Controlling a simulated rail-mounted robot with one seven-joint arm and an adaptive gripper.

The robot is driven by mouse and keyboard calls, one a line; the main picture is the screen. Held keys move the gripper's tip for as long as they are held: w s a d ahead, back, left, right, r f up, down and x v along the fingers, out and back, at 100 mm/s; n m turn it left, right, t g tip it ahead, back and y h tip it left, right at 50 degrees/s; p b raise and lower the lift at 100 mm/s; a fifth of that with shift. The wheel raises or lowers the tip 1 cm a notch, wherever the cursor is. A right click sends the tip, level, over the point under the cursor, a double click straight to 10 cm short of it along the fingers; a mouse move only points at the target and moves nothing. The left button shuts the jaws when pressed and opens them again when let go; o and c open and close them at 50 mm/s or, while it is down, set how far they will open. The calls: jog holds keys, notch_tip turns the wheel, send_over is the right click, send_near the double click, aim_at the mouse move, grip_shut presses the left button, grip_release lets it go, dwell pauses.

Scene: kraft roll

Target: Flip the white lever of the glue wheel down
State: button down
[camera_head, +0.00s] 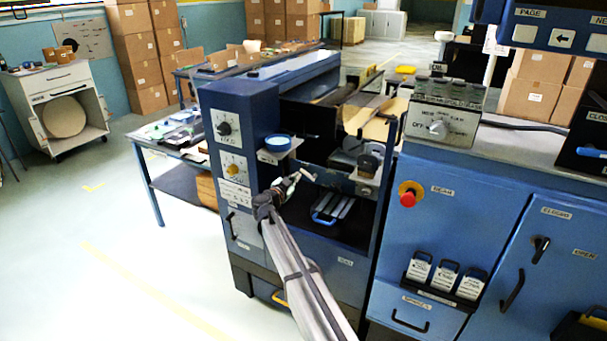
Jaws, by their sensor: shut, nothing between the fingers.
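My arm reaches up from the bottom of the head camera view to the open bay of the blue machine (237,105). My gripper (290,187) is small in view at the front left of this bay, with its fingers pointing up and to the right. It is shut and empty. A small white piece (307,175), possibly the white lever, shows close to the fingertips. I cannot tell whether they touch or how the lever is set. A grey round part (352,147), possibly the glue wheel, sits to the right inside the bay, beside a dark knob (368,163).
A blue round container (277,142) sits on a small ledge above my gripper. A blue-handled tray (328,213) lies lower in the bay. A control cabinet with a red button (408,198) stands to the right. The floor at left is clear.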

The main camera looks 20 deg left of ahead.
jog(key=shift+w, duration=0.1)
jog(key=w+f+p, duration=0.1)
jog(key=w, duration=0.2)
jog(key=w+f+p, duration=0.1)
jog(key=w, duration=0.3)
jog(key=w+a+f+p, duration=0.1)
jog(key=w, duration=0.2)
jog(key=shift+w+f, duration=0.1)
jog(key=shift+w, duration=0.2)
jog(key=shift+f, duration=0.35)
jog(key=shift+d+r, duration=0.1)
